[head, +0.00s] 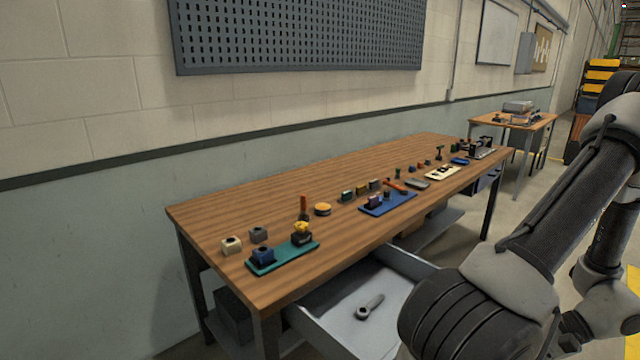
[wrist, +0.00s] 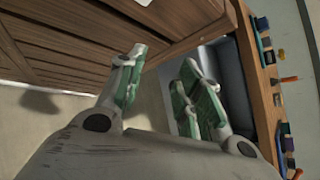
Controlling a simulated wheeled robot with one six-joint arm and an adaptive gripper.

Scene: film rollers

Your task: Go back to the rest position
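My gripper (wrist: 163,85) shows in the wrist view with its green-padded fingers spread apart and nothing between them. In the head view my arm fills the right side, and the gripper itself is not visible there. The wooden workbench (head: 330,190) stands left of my arm. Its drawer (head: 330,295) is pulled open, and a grey wrench-like tool (head: 370,306) lies inside. In the wrist view the open drawer (wrist: 232,85) is behind and to the right of the fingers; whether they overlap its space, I cannot tell.
On the bench are a green tray (head: 262,268) with small blocks, a blue tray (head: 375,209), a cream tray (head: 440,175) and several small parts. A second table (head: 520,123) stands farther back. A brown slatted wooden surface (wrist: 75,50) is left of the gripper.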

